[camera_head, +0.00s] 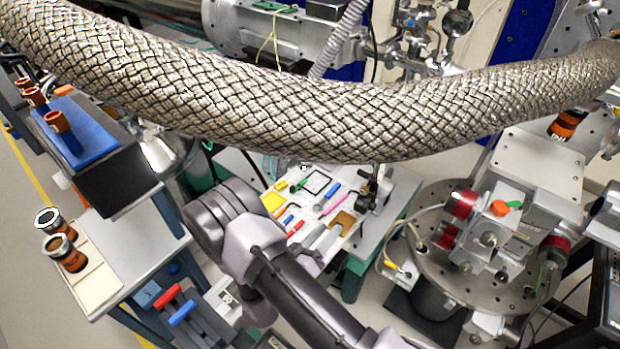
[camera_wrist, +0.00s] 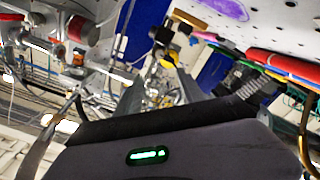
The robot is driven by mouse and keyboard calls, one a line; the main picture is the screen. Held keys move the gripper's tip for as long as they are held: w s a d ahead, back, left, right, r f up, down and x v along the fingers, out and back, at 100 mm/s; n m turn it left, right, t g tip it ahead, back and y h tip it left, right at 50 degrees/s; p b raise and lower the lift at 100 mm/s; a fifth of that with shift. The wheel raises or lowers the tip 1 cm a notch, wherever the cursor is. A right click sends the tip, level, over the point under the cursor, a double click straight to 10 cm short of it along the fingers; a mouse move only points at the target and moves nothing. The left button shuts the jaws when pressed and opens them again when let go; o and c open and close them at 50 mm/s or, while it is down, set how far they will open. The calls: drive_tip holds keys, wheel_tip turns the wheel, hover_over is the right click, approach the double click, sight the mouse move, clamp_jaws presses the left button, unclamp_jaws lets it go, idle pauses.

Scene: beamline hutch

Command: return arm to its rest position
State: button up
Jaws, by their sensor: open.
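My arm (camera_head: 290,285) reaches up from the bottom of the head view, with its dark grey, rounded joints bent beside the small work table. I cannot make out my gripper clearly in the head view. In the wrist view my gripper (camera_wrist: 160,92) shows beyond the dark housing with a green light, its two grey fingers apart. I see nothing held between them. The wrist view is strongly tilted, with a white perforated surface and coloured tools along its upper right.
A thick braided hose (camera_head: 300,110) crosses the head view in front of everything. The work table (camera_head: 400,190) carries several coloured tools. A round perforated plate (camera_head: 510,290) with instruments stands at right. A bench (camera_head: 140,245) with orange-and-black cylinders (camera_head: 65,253) stands at left.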

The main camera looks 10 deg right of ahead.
drive_tip(key=w+a+r+m+y+b, duration=0.4)
drive_tip(key=w+a+r+m+y, duration=0.15)
drive_tip(key=w+r+y, duration=0.4)
wheel_tip(320, 180, up, 6)
drive_tip(key=s+a+y, duration=0.1)
drive_tip(key=a+y, duration=0.1)
drive_tip(key=y, duration=0.2)
drive_tip(key=s+d+r+n+g+y+b, duration=0.1)
drive_tip(key=s+r+n+g, duration=0.1)
drive_tip(key=s, duration=1.2)
drive_tip(key=s+d+r+n+g+y+b, duration=0.1)
drive_tip(key=s+r+n+g+b, duration=0.1)
drive_tip(key=s, duration=1.2)
drive_tip(key=shift+s+r+g+y+b, duration=0.35)
drive_tip(key=shift+r+g, duration=0.25)
drive_tip(key=shift+r, duration=0.35)
